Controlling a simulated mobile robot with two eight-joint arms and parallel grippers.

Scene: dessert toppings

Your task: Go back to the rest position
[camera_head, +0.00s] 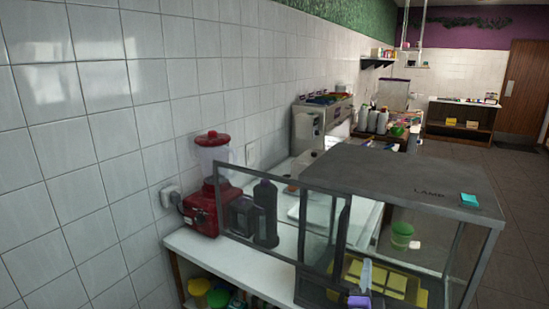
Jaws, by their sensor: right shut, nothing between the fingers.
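My right gripper (366,274) shows at the bottom, right of centre, as narrow pale grey fingers pointing up above a purple part (360,302). Its fingers are together with nothing between them. It is in front of the glass display case, and the yellow pieces in the case show behind it. My left gripper is not in view.
The display case has a grey top (400,178) marked "LAMP", with a teal block (469,199) on it. A green cup (401,235) shows inside. A red blender (204,208) stands on the white counter (205,252). Open floor (520,225) lies at right.

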